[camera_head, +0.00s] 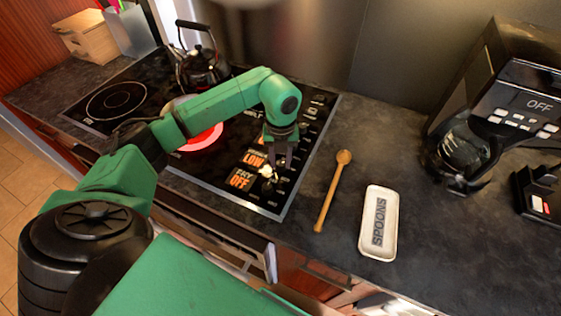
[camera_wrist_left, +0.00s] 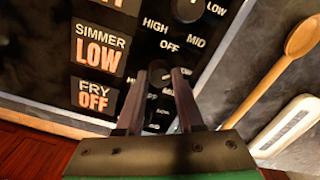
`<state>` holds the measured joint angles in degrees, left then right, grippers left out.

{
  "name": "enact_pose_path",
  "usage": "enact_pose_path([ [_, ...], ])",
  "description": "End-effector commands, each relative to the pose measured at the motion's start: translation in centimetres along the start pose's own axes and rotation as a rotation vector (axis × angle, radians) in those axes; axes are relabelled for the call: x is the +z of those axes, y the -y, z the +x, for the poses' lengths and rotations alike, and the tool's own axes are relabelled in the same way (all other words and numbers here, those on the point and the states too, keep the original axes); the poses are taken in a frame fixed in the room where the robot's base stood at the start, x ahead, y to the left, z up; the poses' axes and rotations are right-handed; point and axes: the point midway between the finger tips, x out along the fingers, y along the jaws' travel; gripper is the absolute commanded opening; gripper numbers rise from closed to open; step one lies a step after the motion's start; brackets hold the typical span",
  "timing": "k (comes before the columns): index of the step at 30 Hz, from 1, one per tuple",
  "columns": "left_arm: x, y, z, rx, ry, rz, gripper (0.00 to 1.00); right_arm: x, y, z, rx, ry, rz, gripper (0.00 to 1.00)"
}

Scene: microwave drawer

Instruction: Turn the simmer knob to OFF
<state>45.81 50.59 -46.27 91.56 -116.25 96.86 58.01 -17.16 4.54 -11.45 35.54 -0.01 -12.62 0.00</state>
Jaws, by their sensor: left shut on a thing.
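The stove's control panel has a simmer display (camera_wrist_left: 100,48) that reads LOW in orange letters. It also shows in the head view (camera_head: 253,160). The simmer knob (camera_wrist_left: 157,72) is a dark knob in the same row as that display, mostly hidden between my fingers. My left gripper (camera_head: 280,160) reaches down over the panel from the left. Its fingers (camera_wrist_left: 160,76) are shut on the simmer knob in the left wrist view. The knob's pointer is hidden. My right gripper is in neither view.
The fry display (camera_wrist_left: 93,96) reads OFF. Another knob (camera_wrist_left: 187,9) is just above. A burner (camera_head: 203,139) glows red beneath my arm. A kettle (camera_head: 203,68) stands behind. A wooden spoon (camera_head: 333,190) and a white spoon rest (camera_head: 366,222) lie right of the stove.

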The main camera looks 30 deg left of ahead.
Motion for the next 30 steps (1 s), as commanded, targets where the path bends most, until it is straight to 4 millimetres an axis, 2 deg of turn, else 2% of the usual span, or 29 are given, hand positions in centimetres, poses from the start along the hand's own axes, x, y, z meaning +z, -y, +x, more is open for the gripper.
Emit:
enact_pose_path([
  [18, 0.2, 0.1, -0.1, -0.005, 0.005, -0.577, 0.0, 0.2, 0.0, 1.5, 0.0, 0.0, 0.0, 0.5],
  [30, 0.2, 0.1, -0.2, -0.006, 0.005, -0.821, 0.0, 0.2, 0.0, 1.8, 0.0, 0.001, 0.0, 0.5],
])
